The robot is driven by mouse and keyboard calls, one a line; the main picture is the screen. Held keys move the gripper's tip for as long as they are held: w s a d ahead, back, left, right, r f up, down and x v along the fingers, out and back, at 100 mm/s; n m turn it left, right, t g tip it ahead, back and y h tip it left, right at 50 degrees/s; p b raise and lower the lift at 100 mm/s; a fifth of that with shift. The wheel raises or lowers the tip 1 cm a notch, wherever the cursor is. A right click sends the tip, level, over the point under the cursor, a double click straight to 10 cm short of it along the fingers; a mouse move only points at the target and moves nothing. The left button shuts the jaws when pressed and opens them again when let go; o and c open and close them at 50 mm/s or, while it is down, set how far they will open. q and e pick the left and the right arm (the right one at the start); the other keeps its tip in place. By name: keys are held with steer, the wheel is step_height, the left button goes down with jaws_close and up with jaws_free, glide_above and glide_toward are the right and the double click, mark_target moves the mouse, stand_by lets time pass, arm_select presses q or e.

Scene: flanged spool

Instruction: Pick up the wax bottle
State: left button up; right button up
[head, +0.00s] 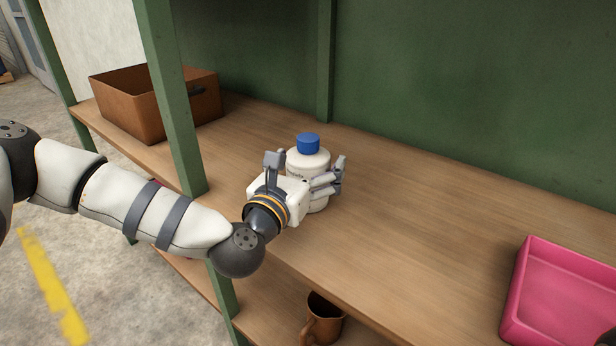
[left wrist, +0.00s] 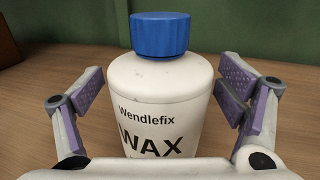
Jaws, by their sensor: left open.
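The wax bottle (head: 308,160) is white with a blue cap and stands upright on the wooden shelf (head: 420,240). In the left wrist view the bottle (left wrist: 160,88) fills the middle, with "Wendlefix WAX" printed on its front. My left gripper (head: 306,174) is open with its fingers on either side of the bottle. In the left wrist view the gripper's finger pads (left wrist: 164,92) stand apart from the bottle, with a gap on each side. The gripper hides the bottle's lower front in the head view.
A brown box (head: 128,105) stands at the shelf's left end. A pink tray (head: 514,295) is at the right. A green post (head: 172,100) rises beside my left arm. A brown mug (head: 324,318) sits on the lower level.

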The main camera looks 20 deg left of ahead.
arm_select(q)
steer(key=c, duration=1.7)
steer(key=shift+r, duration=0.15)
